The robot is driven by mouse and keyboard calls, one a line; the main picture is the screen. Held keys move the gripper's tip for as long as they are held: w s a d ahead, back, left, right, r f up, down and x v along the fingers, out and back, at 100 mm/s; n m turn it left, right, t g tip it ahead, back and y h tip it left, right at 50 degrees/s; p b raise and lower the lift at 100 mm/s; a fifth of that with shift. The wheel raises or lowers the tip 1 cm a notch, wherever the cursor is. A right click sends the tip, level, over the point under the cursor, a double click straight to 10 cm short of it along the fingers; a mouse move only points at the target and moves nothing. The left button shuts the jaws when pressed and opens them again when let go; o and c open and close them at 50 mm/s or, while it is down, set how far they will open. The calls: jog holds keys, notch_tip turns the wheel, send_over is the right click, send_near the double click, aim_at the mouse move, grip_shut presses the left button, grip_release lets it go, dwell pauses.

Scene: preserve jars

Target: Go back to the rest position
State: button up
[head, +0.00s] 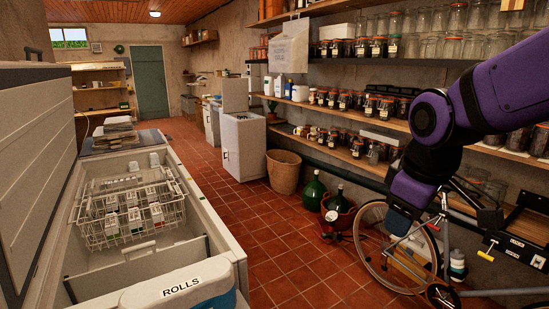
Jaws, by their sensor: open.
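My purple and black arm (436,114) reaches in from the right edge in the head view. It bends at a round joint and hangs down in front of the shelves and a bicycle. I cannot make out my gripper or its fingers in this view. Nothing held by the arm can be seen.
An open chest freezer (232,262) on the left holds a wire basket (128,207) and a bin marked ROLLS (180,291). Jar shelves (345,113) line the right wall. The bicycle (362,243), green bottles (313,194) and a tall bin (283,172) stand below. The tiled floor (225,205) between is clear.

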jog(key=s+d+r+m+t, duration=0.2)
jog(key=s+d+r+m, duration=0.3)
jog(key=s+d+m, duration=0.3)
jog(key=s, duration=0.3)
jog(key=shift+d+r, duration=0.25)
dwell(0.4)
